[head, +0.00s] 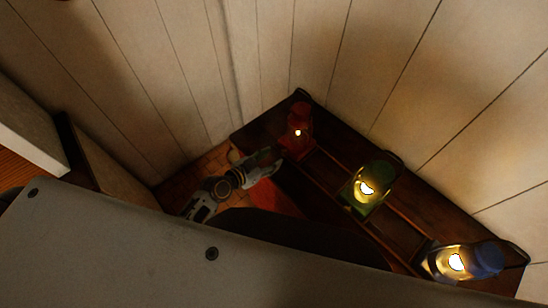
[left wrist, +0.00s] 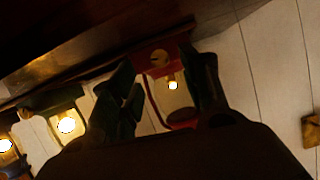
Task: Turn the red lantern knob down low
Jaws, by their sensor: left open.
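The red lantern (head: 299,124) stands lit at the far left end of a dark wooden shelf in the head view. In the left wrist view the red lantern (left wrist: 183,118) appears inverted, with a small bright flame. A round brass-coloured knob (left wrist: 160,57) with a dark mark shows on its red base. My left gripper (head: 268,156) is just left of and below the red lantern in the head view. In the left wrist view my left gripper (left wrist: 167,64) is open, its fingers on either side of the lantern base and knob. I cannot tell whether they touch it. My right gripper is not in view.
A lit green lantern (head: 376,173) stands mid-shelf and a lit blue lantern (head: 485,260) at the right end. The shelf (head: 268,122) has a raised front rail and runs along plank walls (head: 400,60). Dark furniture (head: 105,165) stands at left.

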